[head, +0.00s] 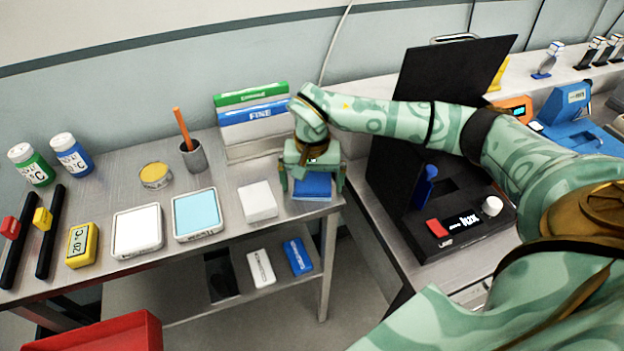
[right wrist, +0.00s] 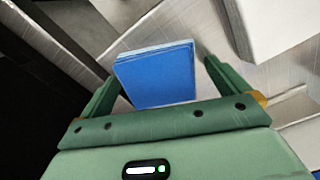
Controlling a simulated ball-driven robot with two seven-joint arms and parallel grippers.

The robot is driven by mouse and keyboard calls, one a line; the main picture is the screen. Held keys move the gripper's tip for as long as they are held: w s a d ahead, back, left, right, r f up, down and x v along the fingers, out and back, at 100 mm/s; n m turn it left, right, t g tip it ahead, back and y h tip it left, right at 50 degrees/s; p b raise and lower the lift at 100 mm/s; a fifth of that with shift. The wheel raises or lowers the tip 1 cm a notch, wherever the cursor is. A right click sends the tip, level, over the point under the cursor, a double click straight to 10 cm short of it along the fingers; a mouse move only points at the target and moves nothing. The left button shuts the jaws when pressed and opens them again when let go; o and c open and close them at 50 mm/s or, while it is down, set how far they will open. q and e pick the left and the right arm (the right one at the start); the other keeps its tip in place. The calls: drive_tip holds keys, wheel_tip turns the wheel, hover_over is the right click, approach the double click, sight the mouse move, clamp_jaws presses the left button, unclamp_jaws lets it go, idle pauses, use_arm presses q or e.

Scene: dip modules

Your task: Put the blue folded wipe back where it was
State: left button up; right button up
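The blue folded wipe (head: 312,187) lies at the right front corner of the metal table (head: 225,236). My right gripper (head: 312,184) is above it with one finger on each side. In the right wrist view the wipe (right wrist: 157,78) lies between the two spread fingers of the right gripper (right wrist: 162,75). A gap shows between the wipe and the right-hand finger; whether the other finger touches it I cannot tell. My left gripper is not in view.
A white folded stack (head: 257,201) lies just left of the wipe. A holder with green and blue boxes (head: 253,116) stands behind. Left are a blue-topped tray (head: 197,214) and a white-topped tray (head: 137,230). A black device (head: 455,220) stands right, across a gap.

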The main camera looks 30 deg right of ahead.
sight(312, 182)
wheel_tip(312, 182, up, 12)
drive_tip(key=p, duration=0.2)
drive_tip(key=shift+r, duration=0.2)
drive_tip(key=shift+a+f, duration=0.1)
